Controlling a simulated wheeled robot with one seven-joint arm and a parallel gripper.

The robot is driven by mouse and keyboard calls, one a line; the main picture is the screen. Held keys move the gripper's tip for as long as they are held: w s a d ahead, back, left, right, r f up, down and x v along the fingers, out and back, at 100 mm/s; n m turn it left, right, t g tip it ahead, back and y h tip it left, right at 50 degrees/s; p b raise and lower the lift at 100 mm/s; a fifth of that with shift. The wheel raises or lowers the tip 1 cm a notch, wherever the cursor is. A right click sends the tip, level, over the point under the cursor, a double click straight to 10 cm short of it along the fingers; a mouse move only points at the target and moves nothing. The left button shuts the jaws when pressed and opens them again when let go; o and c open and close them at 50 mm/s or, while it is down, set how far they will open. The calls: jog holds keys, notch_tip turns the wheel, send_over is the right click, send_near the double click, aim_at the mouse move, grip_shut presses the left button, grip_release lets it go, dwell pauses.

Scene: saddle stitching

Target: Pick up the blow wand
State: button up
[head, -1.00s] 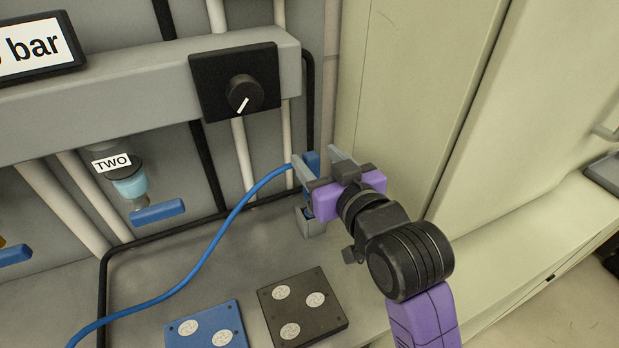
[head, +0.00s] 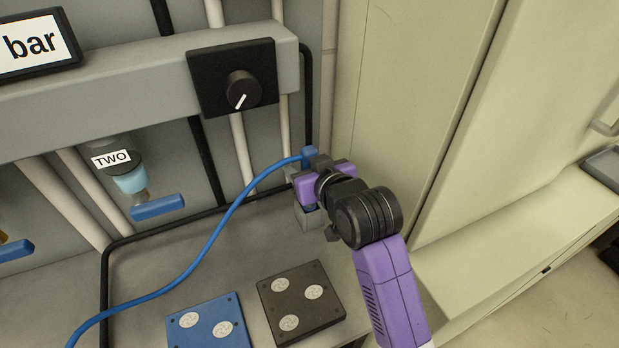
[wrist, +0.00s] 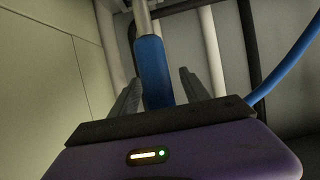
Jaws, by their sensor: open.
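The blow wand has a blue grip with a pale metal tube above it; in the wrist view the blue grip (wrist: 153,72) stands upright between my two open fingers. In the head view only its blue top (head: 310,153) shows, with the blue hose running off to the left; my gripper hides the rest. My gripper (head: 300,170) is at the wand, with a finger visible on either side of it in the wrist view (wrist: 158,95). Gaps show between the fingers and the grip. A grey holder (head: 309,217) sits below my gripper, partly hidden.
The blue hose (head: 213,240) curves across the bench to the lower left. A blue plate (head: 208,325) and a dark plate (head: 300,300) lie in front. A black knob box (head: 233,77) is on the rail above. A cream cabinet wall (head: 400,110) stands close on the right.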

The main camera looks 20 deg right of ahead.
grip_shut()
jog(key=shift+r, duration=0.15)
dwell(0.4)
